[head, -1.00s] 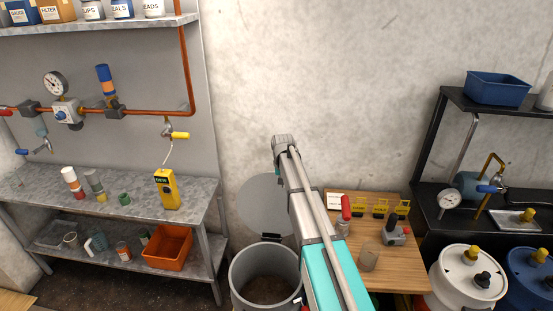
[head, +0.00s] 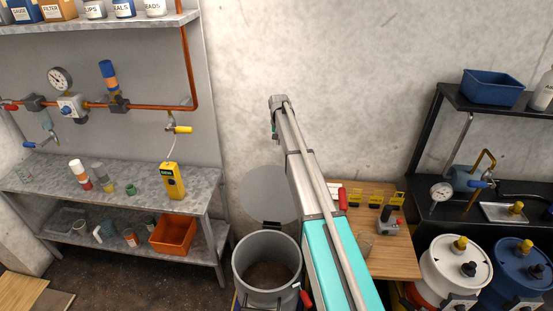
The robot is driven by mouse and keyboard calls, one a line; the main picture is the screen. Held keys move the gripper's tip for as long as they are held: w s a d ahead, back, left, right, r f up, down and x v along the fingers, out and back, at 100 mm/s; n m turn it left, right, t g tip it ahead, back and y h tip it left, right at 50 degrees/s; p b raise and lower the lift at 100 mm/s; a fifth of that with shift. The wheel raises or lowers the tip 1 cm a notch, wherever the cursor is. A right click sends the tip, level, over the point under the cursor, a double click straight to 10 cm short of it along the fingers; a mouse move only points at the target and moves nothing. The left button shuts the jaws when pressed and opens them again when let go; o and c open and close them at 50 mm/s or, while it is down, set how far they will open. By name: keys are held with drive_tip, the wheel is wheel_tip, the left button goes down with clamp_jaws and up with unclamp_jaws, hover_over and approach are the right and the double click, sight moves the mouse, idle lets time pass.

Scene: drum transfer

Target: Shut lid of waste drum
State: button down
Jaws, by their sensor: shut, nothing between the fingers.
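The waste drum (head: 237,265) is a grey, open-topped cylinder on the floor at lower centre in the head view. Its dark inside shows. Its round grey lid (head: 262,190) stands upright behind the mouth, open, close to the wall, with a dark hinge (head: 265,225) at the drum's back rim. My arm rises from the bottom right of the drum and crosses in front of the lid's right edge. My gripper cannot be made out; the far end of the arm shows only a grey joint with a small dark part below it.
A metal bench (head: 130,205) with an orange bin (head: 174,233) stands left of the drum. A wooden table (head: 398,262) with small tools stands to the right. White and blue drums (head: 455,262) stand farther right. A small red part (head: 306,296) shows beside the drum.

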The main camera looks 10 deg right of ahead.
drive_tip(key=shift+f, duration=0.2)
drive_tip(key=f+b, duration=0.3)
drive_tip(key=s+f+b, duration=0.1)
drive_tip(key=f+b, duration=0.1)
drive_tip(key=b, duration=0.1)
drive_tip(key=s+f+b, duration=0.1)
drive_tip(key=f+b, duration=0.2)
drive_tip(key=shift+s+a+f, duration=0.1)
drive_tip(key=shift+a+f, duration=0.2)
drive_tip(key=shift+s+a, duration=0.15)
drive_tip(key=shift+s, duration=0.25)
idle(0.4)
drive_tip(key=shift+s+a+r, duration=0.1)
drive_tip(key=shift+a, duration=0.05)
